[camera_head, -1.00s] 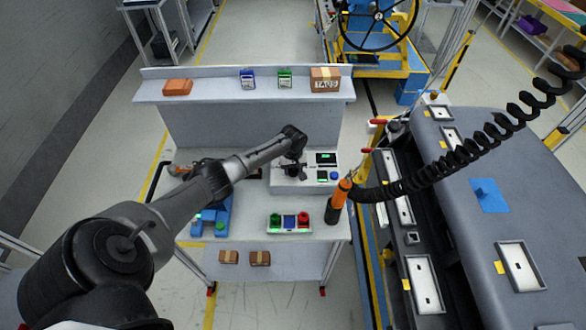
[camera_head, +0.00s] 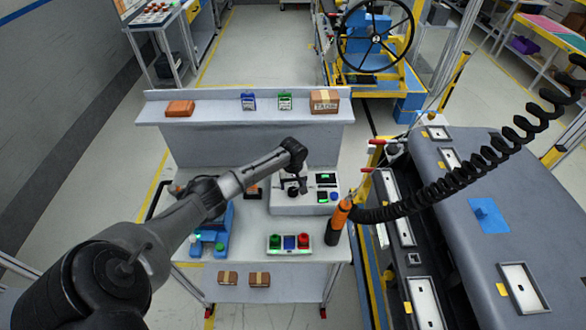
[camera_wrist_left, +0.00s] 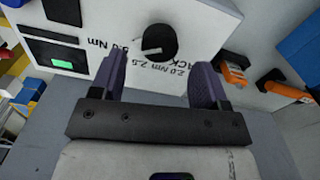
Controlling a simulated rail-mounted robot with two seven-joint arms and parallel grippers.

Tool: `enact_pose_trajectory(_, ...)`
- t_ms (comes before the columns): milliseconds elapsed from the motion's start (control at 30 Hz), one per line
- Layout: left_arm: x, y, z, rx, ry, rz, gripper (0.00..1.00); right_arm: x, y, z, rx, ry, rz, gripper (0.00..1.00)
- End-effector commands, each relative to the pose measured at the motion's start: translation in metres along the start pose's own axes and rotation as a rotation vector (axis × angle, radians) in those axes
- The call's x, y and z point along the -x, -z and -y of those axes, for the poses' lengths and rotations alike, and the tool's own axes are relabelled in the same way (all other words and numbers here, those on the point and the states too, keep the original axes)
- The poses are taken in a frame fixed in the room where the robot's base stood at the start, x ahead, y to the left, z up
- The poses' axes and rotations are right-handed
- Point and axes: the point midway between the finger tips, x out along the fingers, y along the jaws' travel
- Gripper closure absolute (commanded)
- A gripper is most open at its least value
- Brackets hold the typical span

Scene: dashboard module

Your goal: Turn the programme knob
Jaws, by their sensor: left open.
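The programme knob is a round black knob with a pale pointer line (camera_wrist_left: 159,40), on the white face of a control box (camera_head: 320,208). Printed torque labels in Nm sit around it in the left wrist view. My left gripper (camera_wrist_left: 158,66) is open, its two dark fingers pointing at that face. The knob lies between and slightly beyond the fingertips, with no contact visible. In the head view the left gripper (camera_head: 291,182) is over the box and partly hides the knob. My right gripper is not in view.
The box also has a green-lit display (camera_head: 325,178) and a blue button (camera_head: 334,196). An orange-handled tool (camera_head: 339,220) stands right of it. A button panel (camera_head: 289,243) lies in front. A shelf (camera_head: 220,108) runs behind, and a dashboard module (camera_head: 486,210) is at right.

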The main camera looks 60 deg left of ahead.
Motion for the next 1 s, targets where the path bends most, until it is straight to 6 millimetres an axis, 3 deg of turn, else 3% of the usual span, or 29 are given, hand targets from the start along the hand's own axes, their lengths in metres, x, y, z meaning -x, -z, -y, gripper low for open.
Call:
enact_pose_trajectory(200, 0.046, 0.001, 0.0, -0.001, -0.002, -0.003, 0.31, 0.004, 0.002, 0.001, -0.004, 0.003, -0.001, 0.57)
enact_pose_trajectory(500, 0.087, 0.001, 0.0, 0.0, -0.002, -0.002, 0.31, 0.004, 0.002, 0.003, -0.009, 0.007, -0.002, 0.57)
enact_pose_trajectory(1000, 0.099, 0.0, 0.0, 0.0, -0.001, -0.001, 0.31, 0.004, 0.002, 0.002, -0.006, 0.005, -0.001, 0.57)
